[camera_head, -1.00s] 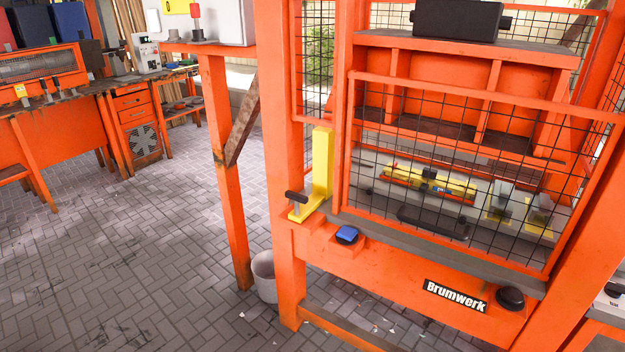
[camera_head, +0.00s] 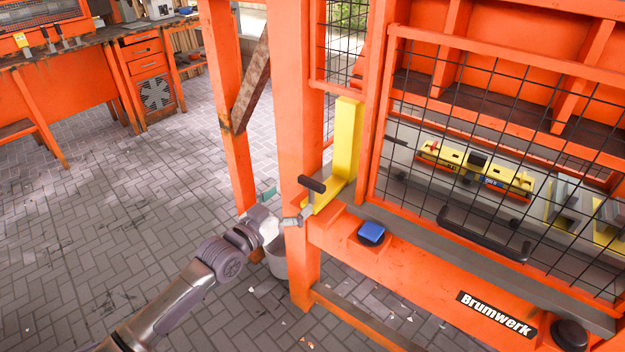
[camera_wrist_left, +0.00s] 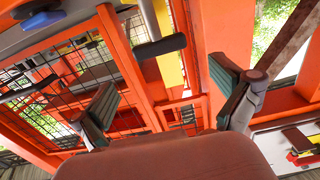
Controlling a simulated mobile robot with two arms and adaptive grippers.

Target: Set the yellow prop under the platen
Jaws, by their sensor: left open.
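The yellow prop (camera_head: 346,140) is an L-shaped piece standing upright on the orange ledge at the press's left front corner. A black T-handle (camera_head: 312,185) rises from its foot. My left gripper (camera_head: 281,206) is open and empty, just left of the handle and apart from it. In the left wrist view, the prop (camera_wrist_left: 171,68) and its black handle (camera_wrist_left: 160,47) show beyond my spread fingers (camera_wrist_left: 165,95). The orange ribbed part (camera_head: 470,65) high behind the mesh looks like the platen; its underside is hidden. My right gripper is out of view.
A mesh guard (camera_head: 500,160) with a black handle (camera_head: 485,235) covers the press front. A blue button (camera_head: 371,232) and a dark knob (camera_head: 569,335) sit on the front beam.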

